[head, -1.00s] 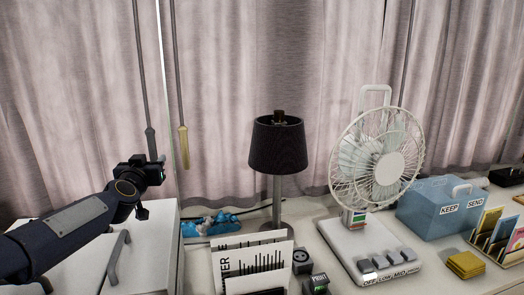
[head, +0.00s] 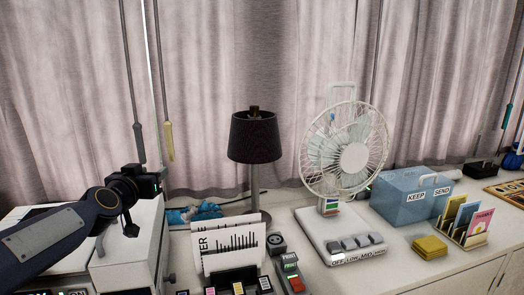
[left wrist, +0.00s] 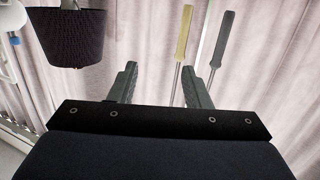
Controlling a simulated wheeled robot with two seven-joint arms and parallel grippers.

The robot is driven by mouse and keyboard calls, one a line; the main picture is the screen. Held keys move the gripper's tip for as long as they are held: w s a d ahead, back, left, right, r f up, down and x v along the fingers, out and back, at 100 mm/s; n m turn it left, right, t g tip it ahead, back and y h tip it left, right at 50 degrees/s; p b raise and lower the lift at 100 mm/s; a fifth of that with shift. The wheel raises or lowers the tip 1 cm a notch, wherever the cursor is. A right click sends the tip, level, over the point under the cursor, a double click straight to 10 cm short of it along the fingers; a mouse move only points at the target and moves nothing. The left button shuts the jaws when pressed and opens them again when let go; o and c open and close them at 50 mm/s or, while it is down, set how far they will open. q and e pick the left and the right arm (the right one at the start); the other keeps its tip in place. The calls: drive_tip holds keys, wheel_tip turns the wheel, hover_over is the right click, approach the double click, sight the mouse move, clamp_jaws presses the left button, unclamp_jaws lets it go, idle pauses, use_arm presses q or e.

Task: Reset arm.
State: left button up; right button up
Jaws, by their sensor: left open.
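My left arm comes in from the left in the head view, over a white machine. The left gripper (head: 150,184) is at its end, in front of the curtain, away from the lamp. In the left wrist view its two fingers (left wrist: 160,88) are apart with nothing between them. Beyond the fingers hang a yellow-handled curtain wand (left wrist: 185,35) and a grey-handled wand (left wrist: 222,38); neither is held. My right gripper is not in these views.
A black-shaded lamp (head: 254,138), a white fan (head: 345,150) and a blue KEEP/SEND box (head: 405,208) stand on the white counter (head: 385,262). Printed sheets (head: 222,245) stand in front of the lamp. Yellow pads (head: 429,246) lie at right.

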use_arm(q)
drive_tip(key=s+d+f+g+h, duration=0.1)
drive_tip(key=s+d+f+g, duration=0.1)
drive_tip(key=s+f, duration=0.5)
drive_tip(key=s+d+f+n+g, duration=0.1)
drive_tip(key=s+f+g, duration=0.4)
drive_tip(key=s, duration=1.4)
drive_tip(key=s+d+f+n+g+h, duration=0.1)
drive_tip(key=s+d+f+g, duration=0.3)
drive_tip(key=s+f, duration=0.6)
drive_tip(key=s, duration=0.3)
drive_tip(key=shift+h, duration=0.3)
drive_tip(key=shift+s, duration=0.1)
